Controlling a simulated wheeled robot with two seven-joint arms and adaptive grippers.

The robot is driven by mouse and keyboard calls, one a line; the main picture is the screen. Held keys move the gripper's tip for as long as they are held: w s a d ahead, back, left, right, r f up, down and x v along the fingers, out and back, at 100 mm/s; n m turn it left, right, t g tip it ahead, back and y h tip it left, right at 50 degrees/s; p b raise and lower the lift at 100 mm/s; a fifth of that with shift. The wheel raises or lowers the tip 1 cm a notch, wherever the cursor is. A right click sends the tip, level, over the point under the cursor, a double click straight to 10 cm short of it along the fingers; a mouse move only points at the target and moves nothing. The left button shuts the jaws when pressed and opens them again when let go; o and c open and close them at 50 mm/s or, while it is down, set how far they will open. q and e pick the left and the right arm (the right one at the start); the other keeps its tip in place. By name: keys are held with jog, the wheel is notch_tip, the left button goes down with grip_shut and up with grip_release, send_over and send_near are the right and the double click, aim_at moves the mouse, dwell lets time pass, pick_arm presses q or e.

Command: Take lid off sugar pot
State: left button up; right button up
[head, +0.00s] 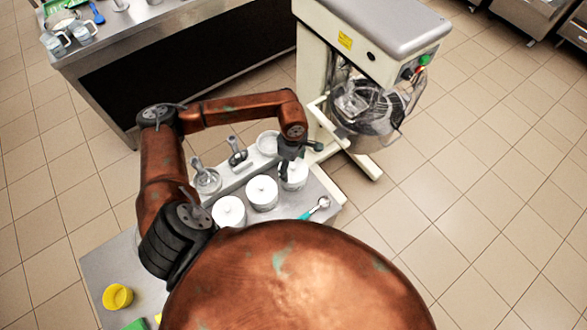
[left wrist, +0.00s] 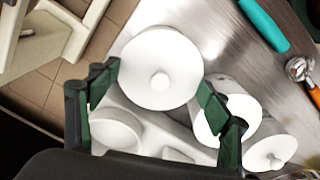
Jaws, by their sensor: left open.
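Three white lidded pots stand in a row on the steel counter: a near one (head: 229,211), a middle one (head: 262,193) and a far one (head: 297,181). No label shows which holds sugar. My left gripper (head: 289,168) is over the far pot and partly hides it. In the left wrist view my open left gripper (left wrist: 157,82) has its fingers on either side of a round white lid (left wrist: 160,60) with a small centre knob. The lid appears to be on its pot. I cannot tell whether the fingers touch it. My right gripper is not in view.
A white bowl (head: 268,143) and metal utensils (head: 206,180) in a pale holder sit behind the pots. A teal-handled tool (head: 308,213) lies in front of the far pot. A mixer (head: 370,100) stands beyond. A yellow cup (head: 117,297) is at the lower left.

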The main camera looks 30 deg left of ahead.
pick_arm(q)
jog(key=c, duration=1.8)
